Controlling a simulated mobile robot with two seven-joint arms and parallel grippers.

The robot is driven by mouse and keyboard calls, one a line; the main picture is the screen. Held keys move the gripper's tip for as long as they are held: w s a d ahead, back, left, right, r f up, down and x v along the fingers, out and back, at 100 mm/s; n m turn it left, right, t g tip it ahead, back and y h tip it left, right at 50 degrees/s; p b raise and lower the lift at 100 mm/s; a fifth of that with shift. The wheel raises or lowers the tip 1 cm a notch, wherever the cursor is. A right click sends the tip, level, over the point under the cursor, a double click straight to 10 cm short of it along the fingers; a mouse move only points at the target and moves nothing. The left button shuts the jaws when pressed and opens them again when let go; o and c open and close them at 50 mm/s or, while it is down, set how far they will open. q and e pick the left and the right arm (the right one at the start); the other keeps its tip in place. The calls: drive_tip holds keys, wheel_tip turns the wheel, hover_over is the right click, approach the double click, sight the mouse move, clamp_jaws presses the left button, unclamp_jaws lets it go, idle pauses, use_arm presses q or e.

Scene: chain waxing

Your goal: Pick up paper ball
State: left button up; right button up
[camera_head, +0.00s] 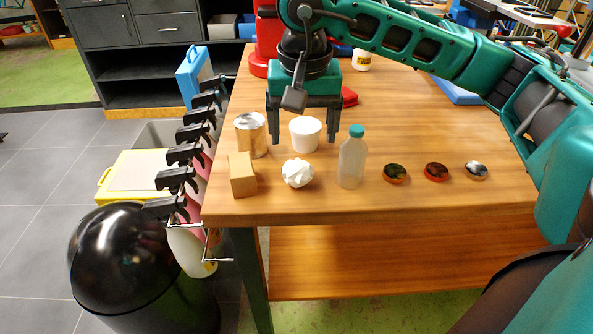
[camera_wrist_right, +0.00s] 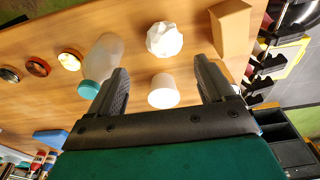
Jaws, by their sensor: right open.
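The white crumpled paper ball (camera_head: 297,173) lies on the wooden table (camera_head: 400,228) near its front edge, between a cardboard box and a clear bottle. It also shows in the right wrist view (camera_wrist_right: 164,39), beyond the fingertips. My right gripper (camera_head: 304,140) is open and points down over the table, behind the paper ball. Its two fingers stand on either side of a white cup (camera_head: 305,134), and they hold nothing that I can see. In the right wrist view the open fingers (camera_wrist_right: 160,78) frame the cup (camera_wrist_right: 163,90). My left gripper is out of view.
The cardboard box (camera_head: 242,174) and a tin can (camera_head: 251,134) stand left of the ball. The bottle (camera_head: 352,160) with a teal cap stands right, then three small round pucks (camera_head: 436,172). Black clamps (camera_head: 186,153) line the left edge. A black bin (camera_head: 125,262) stands below.

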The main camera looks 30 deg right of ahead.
sight(298, 164)
wheel_tip(298, 164, down, 4)
drive_tip(key=shift+w+d+r, duration=0.1)
drive_tip(key=shift+w+r, duration=0.05)
drive_tip(key=shift+w+a+f, duration=0.1)
drive_tip(key=shift+a+f, duration=0.05)
drive_tip(key=shift+f, duration=1.25)
drive_tip(key=shift+w+a+f, duration=0.1)
drive_tip(key=shift+f, duration=1.25)
drive_tip(key=shift+c, duration=0.2)
drive_tip(key=c, duration=1)
